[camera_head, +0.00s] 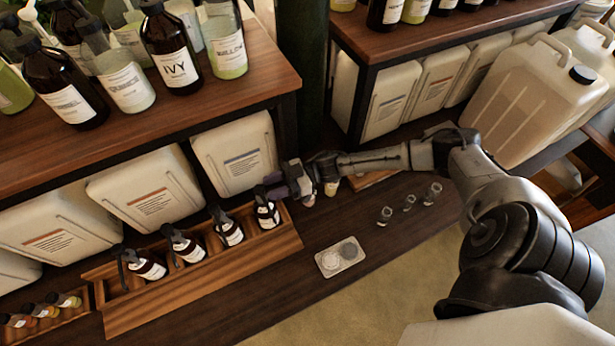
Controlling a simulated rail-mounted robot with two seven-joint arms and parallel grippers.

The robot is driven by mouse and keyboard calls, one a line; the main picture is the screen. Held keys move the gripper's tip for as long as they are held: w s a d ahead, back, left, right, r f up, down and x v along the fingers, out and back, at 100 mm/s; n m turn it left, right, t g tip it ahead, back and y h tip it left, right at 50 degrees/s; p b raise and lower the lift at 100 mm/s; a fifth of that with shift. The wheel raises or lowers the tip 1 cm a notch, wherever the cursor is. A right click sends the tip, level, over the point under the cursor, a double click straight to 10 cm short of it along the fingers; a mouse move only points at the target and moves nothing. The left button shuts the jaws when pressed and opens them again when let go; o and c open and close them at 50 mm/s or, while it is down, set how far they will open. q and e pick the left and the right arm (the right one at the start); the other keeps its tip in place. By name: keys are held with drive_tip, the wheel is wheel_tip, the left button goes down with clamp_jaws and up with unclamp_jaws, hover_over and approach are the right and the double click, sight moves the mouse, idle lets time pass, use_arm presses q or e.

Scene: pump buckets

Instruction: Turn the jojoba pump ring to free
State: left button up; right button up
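My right gripper (279,188) reaches in from the right, at the pump top of the rightmost dark bottle (267,215) in a wooden tray (205,281). The gripper's fingers cover much of that pump and its ring. Whether they touch or grip it is too small to tell. Three more dark pump bottles with white labels stand leaning in the same tray: one (230,232) beside it, one (187,248) further left, and one (149,268) at the left end. The bottle labels are too small to read, so I cannot tell which is jojoba. My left gripper is not in view.
A small pale tray (328,265) with two round discs lies on the dark bench right of the wooden tray. Several small clear glass pieces (409,203) stand further right. White canisters (236,154) and bottle-laden shelves (220,92) stand behind. Small vials (46,311) lie at lower left.

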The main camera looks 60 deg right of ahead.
drive_tip(key=s+d+r+p, duration=0.1)
drive_tip(key=s+d+r, duration=0.4)
drive_tip(key=s+r, duration=0.3)
drive_tip(key=shift+s, duration=1.25)
drive_tip(key=shift+w, duration=0.1)
drive_tip(key=w+m+g+h+b, duration=0.1)
drive_tip(key=w+m+g+h, duration=0.15)
drive_tip(key=w+h, duration=0.85)
drive_tip(key=s+a+r+n+g, duration=0.1)
drive_tip(key=s+r+n+g, duration=0.2)
drive_tip(key=g, duration=0.2)
drive_tip(key=shift+m, duration=0.25)
drive_tip(key=x, duration=1.3)
drive_tip(key=shift+s+f+b, duration=0.15)
drive_tip(key=shift+f+b, duration=0.15)
drive_tip(key=shift+b, duration=0.05)
